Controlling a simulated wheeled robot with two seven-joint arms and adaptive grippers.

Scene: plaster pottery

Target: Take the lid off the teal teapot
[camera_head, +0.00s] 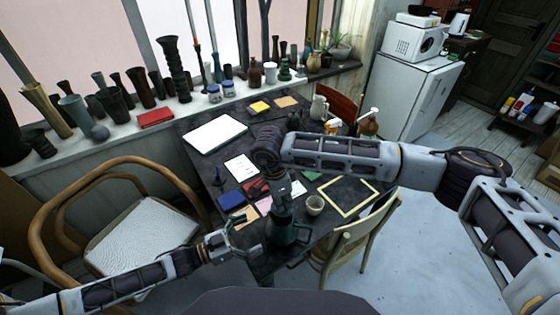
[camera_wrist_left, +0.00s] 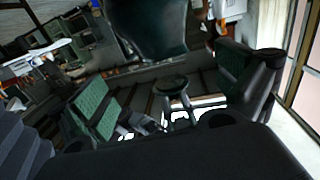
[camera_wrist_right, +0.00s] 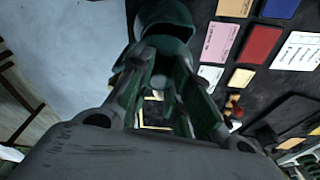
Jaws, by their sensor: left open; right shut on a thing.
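The teal teapot (camera_head: 285,233) stands upright near the front edge of the dark table. My right gripper (camera_head: 282,203) points down over its top, shut on the lid. In the right wrist view the lid (camera_wrist_right: 162,52) shows between the fingertips, largely covered by them, with teal pottery (camera_wrist_right: 165,15) beyond. I cannot tell whether the lid is seated or raised. My left gripper (camera_head: 240,236) is open and empty, just left of the teapot. In the left wrist view the dark teapot body (camera_wrist_left: 150,30) is ahead of the spread fingers (camera_wrist_left: 175,90).
A pale cup (camera_head: 315,205) stands right of the teapot, near a yellow frame (camera_head: 348,198). A wooden chair (camera_head: 355,235) stands at the right and an armchair (camera_head: 140,238) at the left.

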